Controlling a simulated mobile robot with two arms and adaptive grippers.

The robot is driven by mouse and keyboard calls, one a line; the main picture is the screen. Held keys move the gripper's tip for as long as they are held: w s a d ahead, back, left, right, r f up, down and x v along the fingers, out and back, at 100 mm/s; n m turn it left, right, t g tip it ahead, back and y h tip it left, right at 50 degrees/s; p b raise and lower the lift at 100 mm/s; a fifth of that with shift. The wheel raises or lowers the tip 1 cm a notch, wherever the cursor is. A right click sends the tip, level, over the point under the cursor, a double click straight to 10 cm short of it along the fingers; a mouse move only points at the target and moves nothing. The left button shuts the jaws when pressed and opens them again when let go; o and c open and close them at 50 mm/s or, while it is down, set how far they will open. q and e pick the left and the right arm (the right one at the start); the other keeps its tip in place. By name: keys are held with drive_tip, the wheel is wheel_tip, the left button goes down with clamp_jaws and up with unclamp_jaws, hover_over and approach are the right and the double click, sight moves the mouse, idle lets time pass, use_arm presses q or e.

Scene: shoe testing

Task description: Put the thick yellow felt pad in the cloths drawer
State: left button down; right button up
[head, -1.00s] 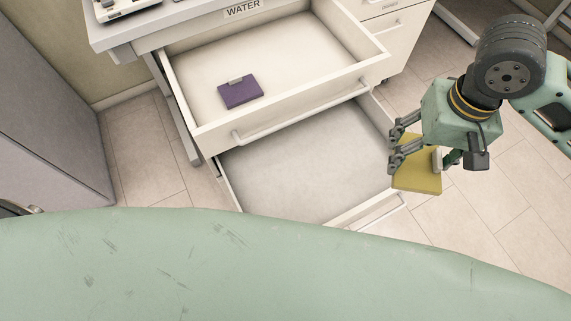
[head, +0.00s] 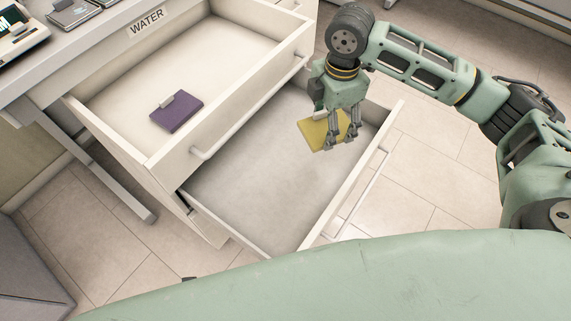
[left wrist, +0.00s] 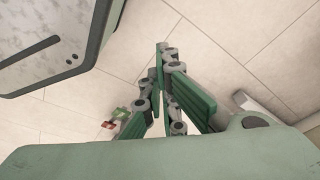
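The thick yellow felt pad (head: 322,131) is in my right gripper (head: 341,143), whose fingers are shut on it. The right gripper holds it above the right part of the open lower drawer (head: 265,165). That drawer is pulled out and its bare floor looks empty; no label on it shows. I cannot tell from a label which one is the cloths drawer. My left gripper (left wrist: 165,62) shows only in the left wrist view, with its fingertips together and nothing visible between them, over floor tiles.
The upper drawer (head: 225,45) is open too and holds a purple pad (head: 177,111) with a grey clip. Devices stand on the counter. A grey cabinet (head: 32,262) is at lower left. Tiled floor lies right of the drawers.

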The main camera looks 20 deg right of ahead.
wheel_tip(320, 180, down, 5)
drive_tip(key=w+d+n+b, duration=0.2)
drive_tip(key=n, duration=0.3)
drive_tip(key=n+b, duration=0.1)
drive_tip(key=b, duration=0.2)
hover_over(286, 159)
wheel_tip(286, 159, down, 8)
drive_tip(key=shift+d+r, duration=0.1)
drive_tip(key=shift+f, duration=0.2)
wheel_tip(286, 159, down, 4)
drive_tip(key=shift+r+b, duration=0.15)
drive_tip(key=shift+b, duration=0.45)
use_arm(q)
drive_tip(key=w+r, duration=0.1)
drive_tip(key=r, duration=0.7)
drive_tip(key=w+r+t, duration=0.1)
drive_tip(key=w+r, duration=0.1)
drive_tip(key=r, duration=0.6)
drive_tip(key=shift+w, duration=0.25)
drive_tip(key=shift+d, duration=0.1)
use_arm(e)
drive_tip(key=shift+f, duration=0.2)
drive_tip(key=o, duration=1.2)
drive_tip(key=shift+c, duration=0.2)
use_arm(q)
drive_tip(key=shift+f, duration=0.15)
